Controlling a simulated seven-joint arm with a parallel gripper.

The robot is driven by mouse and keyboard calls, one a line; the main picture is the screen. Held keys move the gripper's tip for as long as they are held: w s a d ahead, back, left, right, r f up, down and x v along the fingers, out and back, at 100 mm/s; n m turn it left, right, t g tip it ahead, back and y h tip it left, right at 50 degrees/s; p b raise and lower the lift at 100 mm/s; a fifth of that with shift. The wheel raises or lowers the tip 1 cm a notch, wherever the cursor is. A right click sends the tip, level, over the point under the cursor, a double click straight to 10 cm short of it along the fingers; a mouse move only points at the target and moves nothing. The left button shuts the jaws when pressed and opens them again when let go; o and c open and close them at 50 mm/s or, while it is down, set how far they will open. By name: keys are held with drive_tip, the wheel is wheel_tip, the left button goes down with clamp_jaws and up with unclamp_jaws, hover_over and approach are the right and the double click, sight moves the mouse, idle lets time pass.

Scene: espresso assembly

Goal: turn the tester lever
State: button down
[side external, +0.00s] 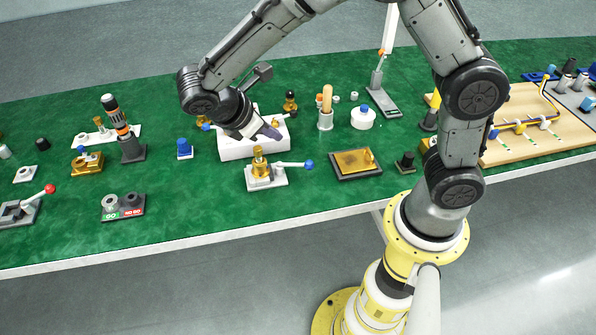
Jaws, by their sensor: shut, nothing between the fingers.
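A small fixture with a brass body on a white base (262,184) stands near the front middle of the green table. A lever with a blue ball (309,164) sticks out from its right side, roughly level. Another lever with a red ball (49,188) sits on a grey fixture at the far left; no label shows which one is the tester. My gripper (271,134) is shut and empty, pointing down and right, above and behind the brass fixture, in front of the white block (232,149). It looks apart from the blue-ball lever.
A dark tray with a brass plate (355,162) lies right of the brass fixture. A blue part (184,149) and a GO/NO GO gauge block (123,207) stand to the left. A white round pot (363,118) is behind. Bare green table lies between them.

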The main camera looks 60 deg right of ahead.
sight(306, 166)
drive_tip(key=s+a+f+n+h, duration=0.2)
drive_tip(key=a+f+n, duration=0.3)
drive_tip(key=f, duration=0.5)
drive_tip(key=shift+m, duration=0.7)
drive_tip(key=x, duration=0.8)
drive_tip(key=shift+w+d+f, duration=0.1)
drive_tip(key=shift+d+f, duration=0.05)
drive_tip(key=shift+f, duration=0.2)
drive_tip(key=d, duration=0.3)
drive_tip(key=shift+d+r, duration=0.2)
drive_tip(key=shift+d, duration=0.4)
drive_tip(key=shift+s+d+n+t, duration=0.3)
drive_tip(key=shift+d+n+t, duration=0.1)
drive_tip(key=shift+n+t, duration=0.15)
drive_tip(key=d+n+t, duration=0.2)
drive_tip(key=n, duration=0.1)
drive_tip(key=shift+s+t, duration=0.1)
drive_tip(key=shift+t, duration=0.15)
drive_tip(key=shift+w+d+n, duration=0.25)
drive_tip(key=shift+w+d, duration=0.05)
drive_tip(key=shift+d, duration=0.6)
